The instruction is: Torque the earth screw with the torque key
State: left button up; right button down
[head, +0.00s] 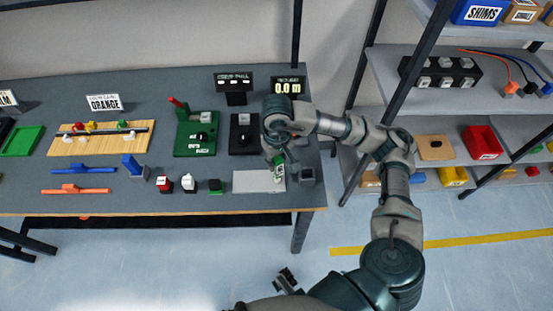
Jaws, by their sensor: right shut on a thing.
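My right gripper (275,157) reaches down over the right end of the table, just above a light grey plate (250,182). It is shut on a small green-and-white thing (280,176); it may be the torque key, but its shape is mostly hidden. The thing is at the plate's right end; I cannot tell whether it touches the plate. A torque display (288,86) behind reads about 0.0. I cannot make out the earth screw. A dark gripper-like part (287,280), perhaps my left gripper, shows at the bottom; its fingers are unclear.
A dark block with a grey top (307,173) stands just right of the plate. A black fixture (243,135) and a green fixture (197,135) stand behind. Several small blocks (189,182) are left of the plate. A shelf rack (430,75) stands at right.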

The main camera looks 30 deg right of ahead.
jog(key=shift+f, duration=0.3)
jog(key=m, duration=0.5)
jog(key=shift+r+m, duration=0.15)
jog(key=shift+m, duration=0.25)
jog(key=m+p, duration=0.1)
jog(key=m, duration=0.4)
jog(key=shift+m, duration=0.4)
jog(key=m+p, duration=0.1)
jog(key=m, duration=0.4)
jog(key=shift+s+m, duration=0.1)
jog(key=shift+m, duration=0.2)
jog(key=m+p, duration=0.1)
jog(key=m, duration=0.2)
jog(key=shift+m, duration=0.4)
jog(key=shift+m+p, duration=0.3)
jog(key=shift+m, duration=0.7)
